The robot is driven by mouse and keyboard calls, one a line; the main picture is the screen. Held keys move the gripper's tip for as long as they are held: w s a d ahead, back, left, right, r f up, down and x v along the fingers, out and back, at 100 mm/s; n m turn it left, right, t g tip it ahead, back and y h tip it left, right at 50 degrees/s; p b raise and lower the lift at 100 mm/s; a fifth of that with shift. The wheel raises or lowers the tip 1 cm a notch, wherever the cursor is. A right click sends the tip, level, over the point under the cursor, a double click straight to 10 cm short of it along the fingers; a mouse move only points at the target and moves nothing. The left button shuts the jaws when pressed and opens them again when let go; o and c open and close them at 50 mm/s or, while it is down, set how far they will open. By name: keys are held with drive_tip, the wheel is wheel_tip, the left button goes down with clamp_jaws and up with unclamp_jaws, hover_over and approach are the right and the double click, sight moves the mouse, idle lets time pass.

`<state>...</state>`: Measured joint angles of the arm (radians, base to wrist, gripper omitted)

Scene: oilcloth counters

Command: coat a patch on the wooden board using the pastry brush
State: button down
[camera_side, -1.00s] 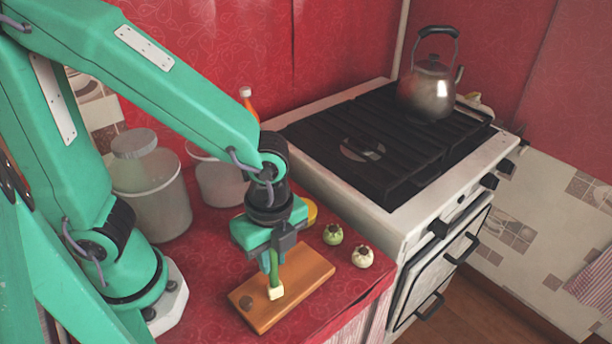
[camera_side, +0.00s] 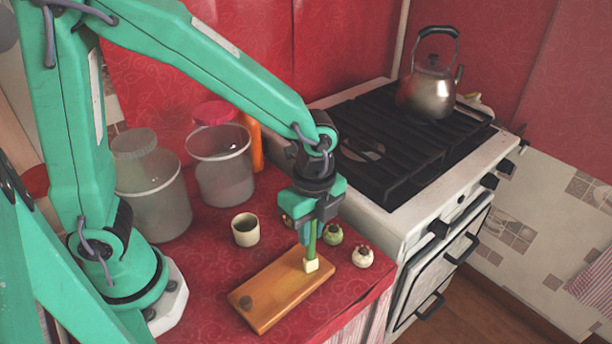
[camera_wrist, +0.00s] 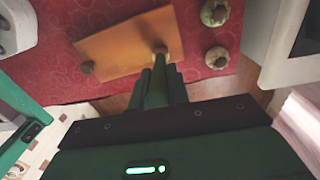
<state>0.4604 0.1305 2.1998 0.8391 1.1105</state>
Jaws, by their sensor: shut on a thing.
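My gripper (camera_side: 312,228) is shut on the pastry brush, which has a green handle and pale cream bristles (camera_side: 311,265). The brush hangs upright, bristles down, over the far right end of the wooden board (camera_side: 282,290). I cannot tell whether the bristles touch the wood. In the wrist view the bristle end (camera_wrist: 161,50) shows over the board (camera_wrist: 120,42), near one edge. The orange-brown board lies flat on the red counter. No coated patch can be made out.
A small beige cup (camera_side: 245,232) stands behind the board. Small round green (camera_side: 333,234) and cream (camera_side: 362,257) objects sit to its right. Clear tubs (camera_side: 157,203) stand at the back left. A stove (camera_side: 400,145) with a kettle (camera_side: 429,90) borders the counter.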

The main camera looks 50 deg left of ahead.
drive_tip(key=shift+w+a, duration=0.1)
drive_tip(key=shift+w, duration=0.3)
drive_tip(key=shift+s+a, duration=0.65)
drive_tip(key=shift+s, duration=4.85)
drive_tip(key=shift+w+a, duration=0.55)
drive_tip(key=shift+w, duration=4.85)
wheel_tip(320, 180, up, 8)
drive_tip(key=shift+s, duration=0.2)
drive_tip(key=s+d, duration=0.2)
drive_tip(key=s, duration=0.8)
drive_tip(key=shift+d, duration=0.4)
drive_tip(key=shift+f, duration=0.1)
